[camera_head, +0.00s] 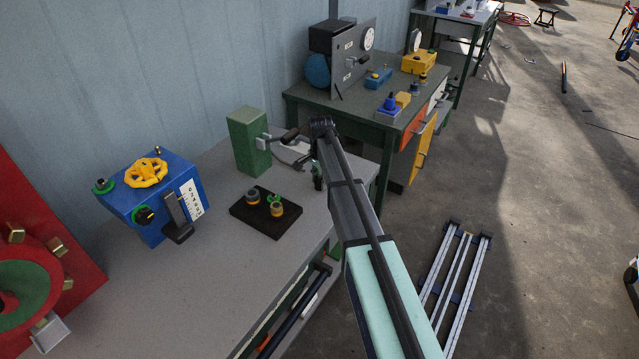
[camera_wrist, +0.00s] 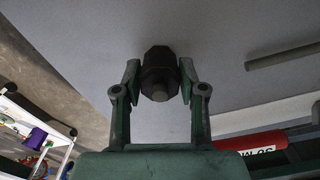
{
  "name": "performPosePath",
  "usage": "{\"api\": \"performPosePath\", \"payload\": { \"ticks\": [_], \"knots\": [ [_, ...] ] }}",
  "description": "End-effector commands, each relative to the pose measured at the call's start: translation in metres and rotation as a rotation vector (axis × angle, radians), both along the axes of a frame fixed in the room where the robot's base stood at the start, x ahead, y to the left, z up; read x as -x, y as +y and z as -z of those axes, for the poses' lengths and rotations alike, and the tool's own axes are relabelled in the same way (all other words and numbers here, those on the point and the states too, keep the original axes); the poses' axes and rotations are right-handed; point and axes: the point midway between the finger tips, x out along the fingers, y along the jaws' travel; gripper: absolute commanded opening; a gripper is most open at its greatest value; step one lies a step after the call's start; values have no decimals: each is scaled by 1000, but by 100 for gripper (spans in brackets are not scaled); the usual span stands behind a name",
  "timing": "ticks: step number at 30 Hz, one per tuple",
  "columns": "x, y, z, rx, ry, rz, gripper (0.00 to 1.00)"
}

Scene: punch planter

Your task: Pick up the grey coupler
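A dark grey, faceted coupler-like part (camera_wrist: 160,72) with a lighter round end stands on the grey bench top in the wrist view. My gripper (camera_wrist: 159,78) has its two green-grey fingers spread, one on each side of this part. A narrow gap seems to show at the fingers, so it looks unheld. In the head view my gripper (camera_head: 316,168) is low over the bench's far right end, to the right of the green block. The part itself is hard to tell from the fingers there.
The green block (camera_head: 247,140) with a dark handle stands close left of my gripper. A blue box (camera_head: 150,215) with a yellow wheel is further left. A grey rod (camera_wrist: 285,57) shows in the wrist view.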

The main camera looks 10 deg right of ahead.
Motion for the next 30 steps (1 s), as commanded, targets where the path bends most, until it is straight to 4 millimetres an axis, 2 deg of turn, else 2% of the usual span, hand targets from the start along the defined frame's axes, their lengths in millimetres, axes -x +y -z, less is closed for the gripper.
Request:
{"api": "performPosePath", "payload": {
  "ticks": [11, 17, 23, 30],
  "knots": [
    [0, 0, 1, -1, 0, 0, 6],
    [0, 0, -6, 0, -1, 0, 6],
    [0, 0, -29, 0, -2, 0, 6],
    [-1, 0, -84, 0, -4, 0, 6]
  ]
}}
